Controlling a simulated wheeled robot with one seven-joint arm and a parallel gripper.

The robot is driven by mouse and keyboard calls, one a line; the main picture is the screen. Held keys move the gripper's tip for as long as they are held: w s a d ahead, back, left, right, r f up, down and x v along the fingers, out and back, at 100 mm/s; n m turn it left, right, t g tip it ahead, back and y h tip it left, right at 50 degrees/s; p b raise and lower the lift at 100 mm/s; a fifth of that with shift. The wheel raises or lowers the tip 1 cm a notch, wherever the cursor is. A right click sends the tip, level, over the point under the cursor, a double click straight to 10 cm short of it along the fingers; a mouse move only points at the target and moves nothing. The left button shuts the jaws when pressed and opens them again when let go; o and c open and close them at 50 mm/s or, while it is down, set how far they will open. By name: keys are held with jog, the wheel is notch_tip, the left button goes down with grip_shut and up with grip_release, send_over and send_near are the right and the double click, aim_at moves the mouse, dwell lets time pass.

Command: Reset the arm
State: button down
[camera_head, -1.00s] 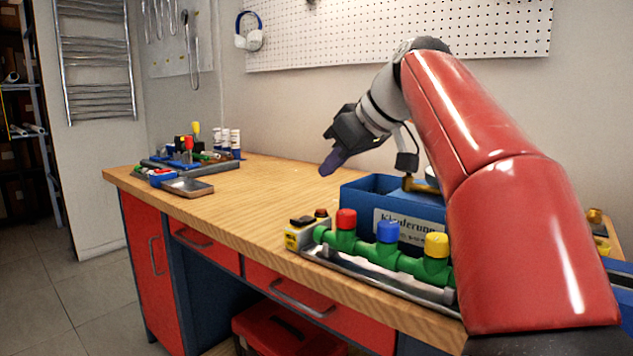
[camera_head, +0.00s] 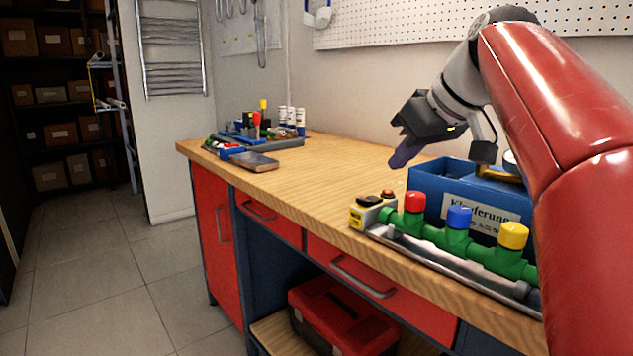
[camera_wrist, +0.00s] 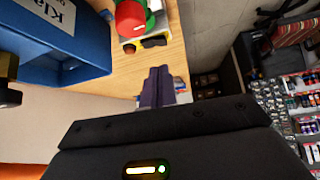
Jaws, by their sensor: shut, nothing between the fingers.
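My gripper (camera_head: 402,156) hangs above the wooden workbench (camera_head: 330,170) in the head view, to the left of and above the blue box. Its dark fingers point down and to the left. In the wrist view my gripper (camera_wrist: 157,74) shows its two fingers together, with nothing between them. My red and grey arm reaches in from the right.
A blue labelled box (camera_head: 432,186) stands on the bench. In front of it are a green pipe manifold with red, blue and yellow caps (camera_head: 459,217) and a yellow-black device (camera_head: 366,213). Tools (camera_head: 255,125) lie at the far left end. A red toolbox (camera_head: 340,318) sits below. Floor at left is clear.

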jog(key=s+f+m+h, duration=0.1)
jog(key=s+f+m, duration=0.1)
jog(key=s+f, duration=0.5)
jog(key=s+a+f+m+g+h, duration=0.1)
jog(key=s+f+m, duration=0.1)
jog(key=s+f, duration=0.5)
jog(key=s+f+m+h, duration=0.2)
jog(key=s+f, duration=0.5)
jog(key=f, duration=0.9)
jog(key=shift+a+f+g, duration=0.15)
jog(key=shift+f+g, duration=0.15)
jog(key=shift+f, duration=0.05)
